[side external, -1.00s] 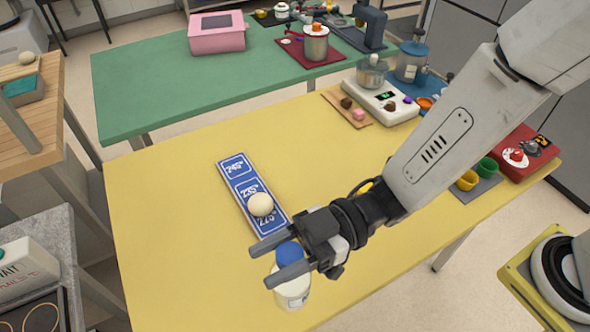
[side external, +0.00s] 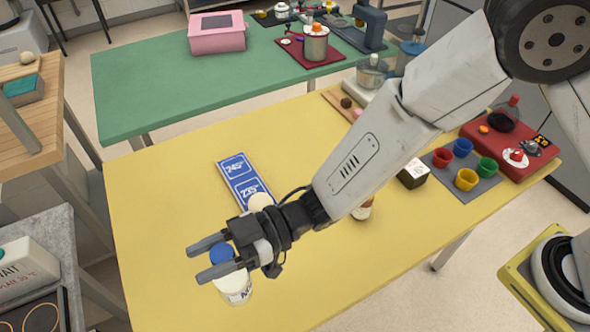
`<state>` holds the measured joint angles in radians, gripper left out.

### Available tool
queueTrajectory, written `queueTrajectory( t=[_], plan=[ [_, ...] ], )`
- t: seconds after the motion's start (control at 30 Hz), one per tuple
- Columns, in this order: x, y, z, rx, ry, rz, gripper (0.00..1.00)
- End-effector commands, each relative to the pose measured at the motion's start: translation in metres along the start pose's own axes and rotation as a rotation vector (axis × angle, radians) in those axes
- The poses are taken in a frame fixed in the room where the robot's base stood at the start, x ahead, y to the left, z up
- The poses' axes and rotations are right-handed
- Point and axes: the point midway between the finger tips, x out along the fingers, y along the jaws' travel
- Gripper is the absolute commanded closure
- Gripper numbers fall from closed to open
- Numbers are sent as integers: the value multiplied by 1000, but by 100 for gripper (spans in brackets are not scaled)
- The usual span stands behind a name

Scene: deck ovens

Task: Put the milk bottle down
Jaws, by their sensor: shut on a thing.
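The milk bottle (side external: 236,289) is white with a blue cap (side external: 222,254) and dark lettering low on its side. It is near the front left part of the yellow table (side external: 160,210). My gripper (side external: 211,259) is shut on the bottle near its cap, one finger on each side. The bottle looks close to upright. I cannot tell whether its base touches the table or hangs just above it.
A blue board with temperature labels (side external: 237,177) lies behind the gripper, with a pale ball (side external: 261,202) on it. Colored cups (side external: 467,179) stand on a grey mat at the right. The table's left part is clear.

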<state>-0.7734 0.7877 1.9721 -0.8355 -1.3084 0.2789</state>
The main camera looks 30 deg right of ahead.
Motion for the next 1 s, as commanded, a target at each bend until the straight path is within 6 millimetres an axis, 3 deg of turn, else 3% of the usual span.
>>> queueTrajectory(
  t=[0.4,1.0],
  plan=[
    [25,22,42,2,0,0,100],
    [34,30,61,2,-1,-1,100]
  ],
)
